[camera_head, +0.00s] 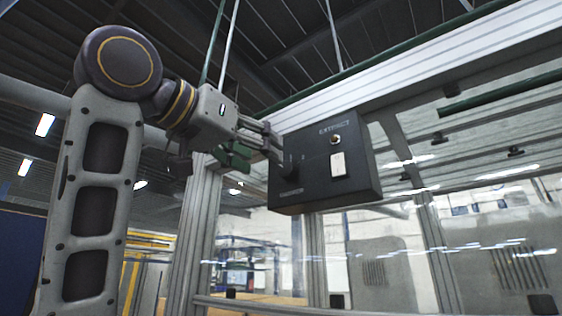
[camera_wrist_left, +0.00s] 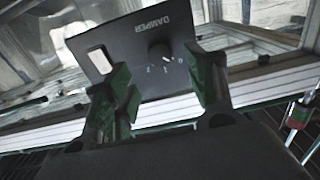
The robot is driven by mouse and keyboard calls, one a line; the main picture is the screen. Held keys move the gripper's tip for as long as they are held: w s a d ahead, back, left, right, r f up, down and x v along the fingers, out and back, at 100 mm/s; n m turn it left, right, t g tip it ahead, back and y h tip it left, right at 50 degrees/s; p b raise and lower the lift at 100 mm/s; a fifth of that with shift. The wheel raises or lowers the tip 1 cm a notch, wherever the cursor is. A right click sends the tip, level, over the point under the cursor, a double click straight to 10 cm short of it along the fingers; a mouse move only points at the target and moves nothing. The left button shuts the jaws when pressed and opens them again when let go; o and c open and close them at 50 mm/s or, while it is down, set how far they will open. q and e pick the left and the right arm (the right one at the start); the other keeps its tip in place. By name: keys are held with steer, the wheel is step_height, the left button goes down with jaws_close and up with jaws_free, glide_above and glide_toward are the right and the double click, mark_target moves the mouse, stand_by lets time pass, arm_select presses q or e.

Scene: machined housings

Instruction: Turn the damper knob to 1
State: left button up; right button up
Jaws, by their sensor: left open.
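The damper knob (camera_wrist_left: 158,52) is a small round black knob on a dark control box (camera_head: 325,165). In the left wrist view it sits beside the upside-down word DAMPER, with small white scale marks next to it. Which mark it points at is too small to tell. In the head view the knob (camera_head: 290,172) is dark at the box's left side, partly behind the fingers. My left gripper (camera_head: 272,150) is open at the box's left front. In the left wrist view its green-padded fingers (camera_wrist_left: 157,88) are spread, with the knob beyond the gap between them. My right gripper is not in view.
The box also carries a white rocker switch (camera_head: 338,164) and a small round fitting (camera_head: 336,140) under the word EXTRACT. The box hangs beside an aluminium post (camera_head: 200,235) and below a pale beam (camera_head: 440,75). Clear panels lie behind.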

mark_target(284, 169)
arm_select(q)
steer(key=shift+p+x, duration=1.15)
steer(key=shift+x, duration=2.7)
steer(key=c, duration=1.1)
steer(key=shift+o, duration=0.2)
steer(key=shift+m, duration=0.4)
steer(key=m, duration=0.3)
steer(key=shift+a+r, duration=0.1)
steer(key=m, duration=0.5)
